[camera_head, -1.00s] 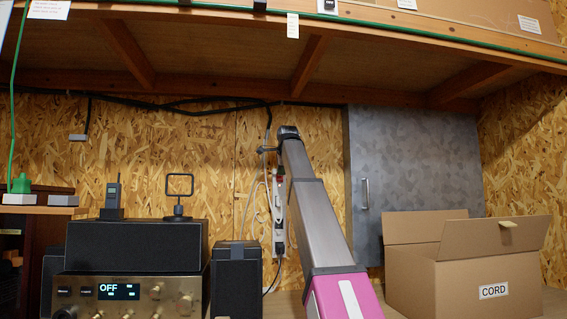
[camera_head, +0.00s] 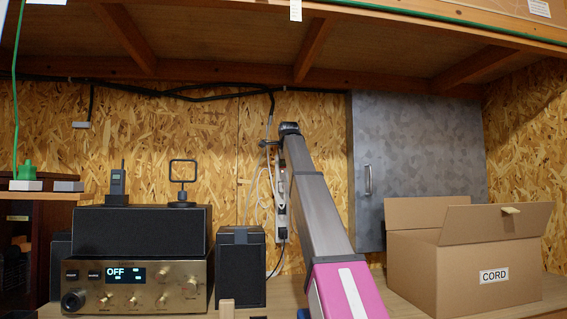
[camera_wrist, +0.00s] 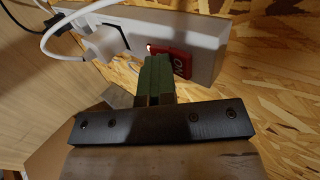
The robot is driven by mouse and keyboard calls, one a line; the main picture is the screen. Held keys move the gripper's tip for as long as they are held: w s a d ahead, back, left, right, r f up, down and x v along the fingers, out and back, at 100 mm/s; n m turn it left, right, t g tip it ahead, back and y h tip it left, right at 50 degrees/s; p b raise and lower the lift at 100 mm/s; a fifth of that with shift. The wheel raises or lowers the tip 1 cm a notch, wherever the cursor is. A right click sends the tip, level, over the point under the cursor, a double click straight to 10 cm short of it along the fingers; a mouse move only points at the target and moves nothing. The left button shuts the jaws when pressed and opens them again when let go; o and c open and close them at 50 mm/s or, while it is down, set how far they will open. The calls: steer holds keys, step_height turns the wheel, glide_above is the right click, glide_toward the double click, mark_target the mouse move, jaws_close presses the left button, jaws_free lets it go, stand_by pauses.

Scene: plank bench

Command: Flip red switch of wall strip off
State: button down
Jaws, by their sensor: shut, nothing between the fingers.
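The white wall strip (camera_wrist: 196,40) runs across the top of the wrist view, with a white plug in it at the left. Its red switch (camera_wrist: 181,62) has white lettering and sits right of the plug. My gripper (camera_wrist: 158,60) is shut, with its green fingertips together at the red switch's lower left part, covering some of it. I cannot tell whether they touch it. In the head view the strip (camera_head: 281,222) hangs on the wall, partly hidden by my arm. The switch's tilt is not clear.
An amplifier (camera_head: 137,285) showing OFF and a small speaker (camera_head: 240,272) stand left of my arm. An open cardboard box (camera_head: 460,268) marked CORD stands at the right, before a grey cabinet (camera_head: 415,165). A shelf (camera_head: 225,72) overhangs above. Cables hang beside the strip.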

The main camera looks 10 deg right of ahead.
steer(key=shift+w+f, duration=0.1)
steer(key=shift+w, duration=0.15)
